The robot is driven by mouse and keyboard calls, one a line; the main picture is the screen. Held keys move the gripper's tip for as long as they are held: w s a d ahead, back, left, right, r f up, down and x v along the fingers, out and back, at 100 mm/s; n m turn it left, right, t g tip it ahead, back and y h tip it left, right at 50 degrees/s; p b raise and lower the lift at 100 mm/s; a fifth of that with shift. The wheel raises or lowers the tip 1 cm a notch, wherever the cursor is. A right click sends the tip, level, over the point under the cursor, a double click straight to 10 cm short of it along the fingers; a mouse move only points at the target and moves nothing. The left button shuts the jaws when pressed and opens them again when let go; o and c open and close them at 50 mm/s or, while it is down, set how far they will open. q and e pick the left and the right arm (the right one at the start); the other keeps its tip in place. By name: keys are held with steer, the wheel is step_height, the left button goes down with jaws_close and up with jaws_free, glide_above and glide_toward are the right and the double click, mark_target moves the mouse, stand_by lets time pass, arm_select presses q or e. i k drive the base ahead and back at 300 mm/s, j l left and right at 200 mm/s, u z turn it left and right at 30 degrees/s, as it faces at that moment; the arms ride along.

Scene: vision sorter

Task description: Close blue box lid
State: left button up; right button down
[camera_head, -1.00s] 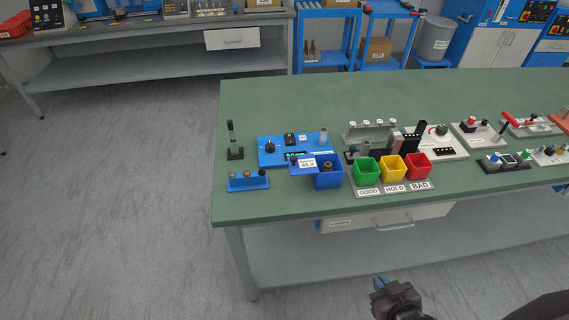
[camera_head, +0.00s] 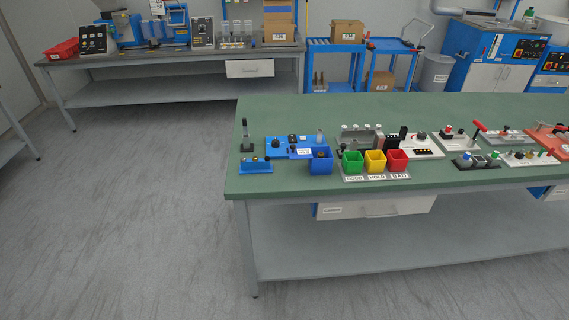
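A blue box (camera_head: 320,165) stands near the front edge of the green table, at the left of the row of colored bins. A dark item shows at its top. A flat blue lid-like piece with a white label (camera_head: 303,150) lies at its upper left, so the box looks open. The join between the two is too small to tell. Neither of my grippers is in view.
Green (camera_head: 352,163), yellow (camera_head: 375,163) and red (camera_head: 397,161) bins stand right of the blue box. A blue control panel (camera_head: 279,150) is behind it, and a small blue block (camera_head: 256,166) is to its left. The green tabletop (camera_head: 460,107) is clear at the back.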

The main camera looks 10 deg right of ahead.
mark_target(295, 152)
steer(key=k+z, duration=0.2)
steer(key=z, duration=0.2)
steer(key=k+l+z, duration=0.1)
steer(key=k+z, duration=0.15)
steer(key=z, duration=0.15)
steer(key=i+j+z, duration=0.1)
steer(key=z, duration=1.05)
steer(key=j, duration=3.65)
